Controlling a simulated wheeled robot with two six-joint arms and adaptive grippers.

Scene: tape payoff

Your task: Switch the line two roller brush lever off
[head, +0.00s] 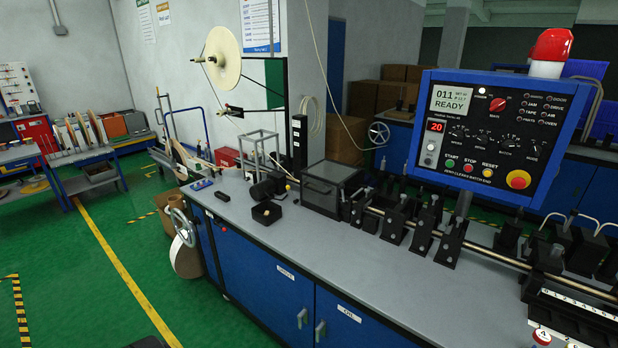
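I cannot pick out a lever marked as the line two roller brush lever. A blue-framed control panel (490,137) stands at the right above the bench, with a screen (451,99) reading "011" and "READY". Black roller blocks (423,222) and a long metal shaft (480,248) run along the bench under the panel. Neither gripper can be made out; a dark shape is cut off at the bottom edge, left of centre.
The grey bench top (330,255) is mostly clear at the front. A dark lidded box (330,187), a small black tray (267,213) and a handwheel (182,227) are on or by the bench. A red beacon (552,46) tops the panel. Green floor (110,260) is open at left.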

